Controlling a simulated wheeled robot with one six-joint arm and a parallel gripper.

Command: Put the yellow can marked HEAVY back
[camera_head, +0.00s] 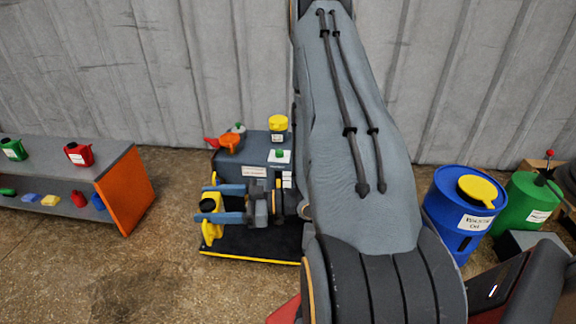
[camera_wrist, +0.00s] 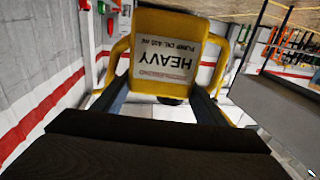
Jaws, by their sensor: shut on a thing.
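The yellow can marked HEAVY (camera_wrist: 168,38) fills the upper middle of the wrist view. In the head view the can (camera_head: 211,229) is left of centre, at the left end of my gripper (camera_head: 217,203). It appears held in front of the dark grey machine and partly hidden by the lower finger.
A grey two-level shelf (camera_head: 110,163) with an orange end panel stands at left, with green and red cans on top and small coloured items below. A dark machine (camera_head: 232,169) carries an orange funnel (camera_head: 231,141). Blue (camera_head: 452,212) and green drums (camera_head: 520,204) stand at right. Floor between shelf and machine is clear.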

